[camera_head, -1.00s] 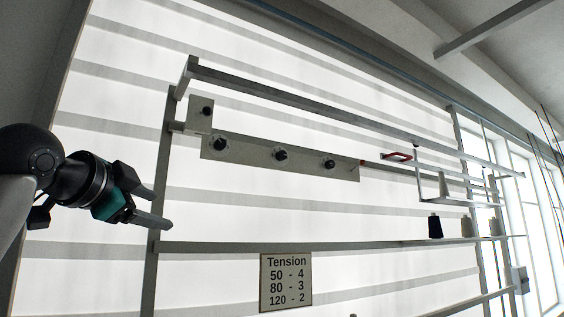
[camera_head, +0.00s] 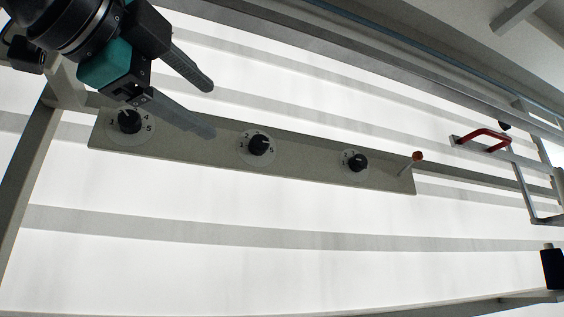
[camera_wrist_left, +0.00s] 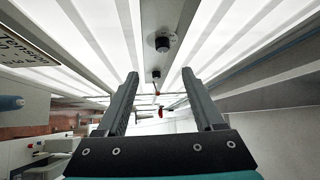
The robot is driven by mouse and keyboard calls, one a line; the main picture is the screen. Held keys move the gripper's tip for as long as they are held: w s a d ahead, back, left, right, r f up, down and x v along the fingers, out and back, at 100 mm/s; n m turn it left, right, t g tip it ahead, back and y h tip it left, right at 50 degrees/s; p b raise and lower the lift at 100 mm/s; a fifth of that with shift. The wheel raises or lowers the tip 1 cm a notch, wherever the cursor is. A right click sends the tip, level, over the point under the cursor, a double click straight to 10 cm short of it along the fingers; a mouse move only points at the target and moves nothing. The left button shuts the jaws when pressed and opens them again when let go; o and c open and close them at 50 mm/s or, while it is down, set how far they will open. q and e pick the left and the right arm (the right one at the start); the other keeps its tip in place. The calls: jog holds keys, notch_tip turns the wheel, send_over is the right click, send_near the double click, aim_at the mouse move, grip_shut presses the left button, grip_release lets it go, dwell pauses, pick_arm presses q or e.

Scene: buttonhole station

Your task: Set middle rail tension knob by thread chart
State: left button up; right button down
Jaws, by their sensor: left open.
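The rail (camera_head: 305,165) carries three black knobs on numbered dials. The middle knob (camera_head: 258,147) sits between the left knob (camera_head: 129,121) and the right knob (camera_head: 357,163); its pointer setting is too small to read. My left gripper (camera_head: 210,108) is open and empty, its fingers pointing right, up and left of the middle knob and apart from it. One finger overlaps the rail's upper edge in the picture. The left wrist view shows a near knob (camera_wrist_left: 162,43) ahead beyond the fingers (camera_wrist_left: 165,88). My right gripper is out of view.
A peg with an orange-red tip (camera_head: 417,157) sticks out at the rail's right end. A red handle (camera_head: 485,140) is farther right, and a dark spool (camera_head: 553,268) stands at lower right. A long bar (camera_head: 330,50) runs above. Space below the rail is open.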

aim_at(259, 142)
pick_arm(q)
jog(key=p+x, duration=0.2)
jog(key=x, duration=0.2)
jog(key=p+x, duration=0.2)
jog(key=x, duration=0.3)
jog(key=p+x, duration=0.1)
jog(key=x, duration=0.3)
jog(key=shift+w+d+r+p, duration=0.1)
jog(key=shift+w+r+p, duration=0.05)
jog(key=shift+r+p, duration=0.25)
jog(key=shift+w+d, duration=0.25)
jog(key=shift+w, duration=0.2)
jog(key=shift+f, duration=0.1)
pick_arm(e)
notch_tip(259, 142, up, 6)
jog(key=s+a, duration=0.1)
pick_arm(q)
grip_shut()
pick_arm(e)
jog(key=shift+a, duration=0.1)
